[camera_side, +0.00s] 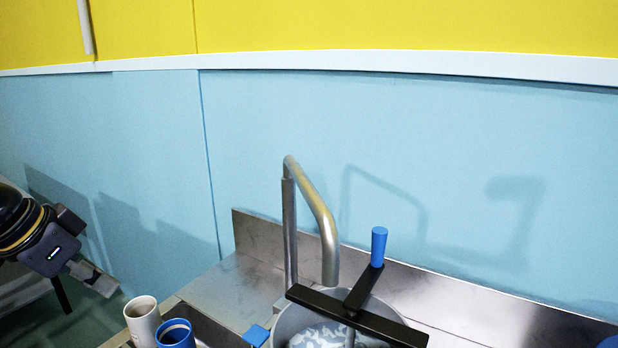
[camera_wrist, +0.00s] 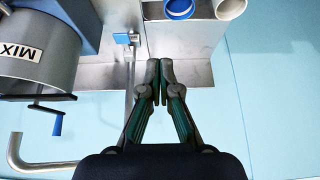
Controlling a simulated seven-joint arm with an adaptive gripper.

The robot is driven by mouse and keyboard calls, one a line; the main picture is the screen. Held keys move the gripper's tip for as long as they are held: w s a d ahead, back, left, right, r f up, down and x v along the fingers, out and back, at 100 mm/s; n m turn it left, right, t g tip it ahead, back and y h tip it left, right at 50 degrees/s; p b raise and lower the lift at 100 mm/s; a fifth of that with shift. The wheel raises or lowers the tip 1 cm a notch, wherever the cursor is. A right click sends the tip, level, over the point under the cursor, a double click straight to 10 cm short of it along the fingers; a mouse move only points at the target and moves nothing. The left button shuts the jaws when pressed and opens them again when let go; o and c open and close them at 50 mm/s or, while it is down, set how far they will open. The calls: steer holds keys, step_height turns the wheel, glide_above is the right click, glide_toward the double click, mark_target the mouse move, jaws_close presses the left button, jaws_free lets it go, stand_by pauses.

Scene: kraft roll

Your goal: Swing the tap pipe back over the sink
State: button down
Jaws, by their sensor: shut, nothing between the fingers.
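The silver tap pipe (camera_side: 308,190) rises from the steel counter in the side view. Its bent spout points down at the grey pot, beside or above it; I cannot tell which. In the wrist view the tap pipe (camera_wrist: 18,155) lies along the lower left, its spout end by the pot's crank. A blue tap lever (camera_side: 256,335) is near its foot, also visible in the wrist view (camera_wrist: 125,38). The sink (camera_side: 214,334) seems to be the dark recess left of the lever, mostly cut off. My gripper (camera_side: 104,284) is shut and empty at the far left, apart from the pipe; its fingers show in the wrist view (camera_wrist: 159,82).
A grey pot (camera_side: 284,327) marked MIX, with a black crossbar (camera_side: 385,322) and blue-handled crank (camera_side: 379,245), stands right of the tap. A white cup (camera_side: 143,322) and a blue-rimmed cup (camera_side: 176,335) stand at the front. A blue wall is behind the counter.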

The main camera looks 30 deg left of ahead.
mark_target(304, 194)
steer(key=c, duration=1.8)
jaws_free()
steer(key=shift+o, duration=0.8)
steer(key=shift+s+d+f, duration=0.1)
steer(key=shift+s+f, duration=0.05)
steer(key=shift+s, duration=0.2)
steer(key=o, duration=0.5)
steer(key=d+r+g+h, duration=0.2)
steer(key=d+r+h, duration=0.2)
steer(key=d, duration=0.3)
steer(key=shift+s+r+g, duration=0.2)
steer(key=shift+r+g, duration=0.2)
steer(key=shift+r, duration=0.4)
steer(key=shift+o, duration=0.4)
steer(key=w+d+r+g+h, duration=0.2)
steer(key=w+d+r+h, duration=0.2)
steer(key=r, duration=0.3)
steer(key=shift+d+h, duration=0.35)
steer(key=shift+h, duration=0.05)
steer(key=w+r+g+h, duration=0.2)
steer(key=w+r+h, duration=0.25)
steer(key=w, duration=0.25)
steer(key=w+a+f+n+h, duration=0.2)
steer(key=w+a, duration=0.3)
steer(key=w, duration=0.4)
steer(key=shift+t, duration=0.3)
steer(key=x, duration=1.7)
steer(key=shift+d+r, duration=0.1)
steer(key=shift+r, duration=0.05)
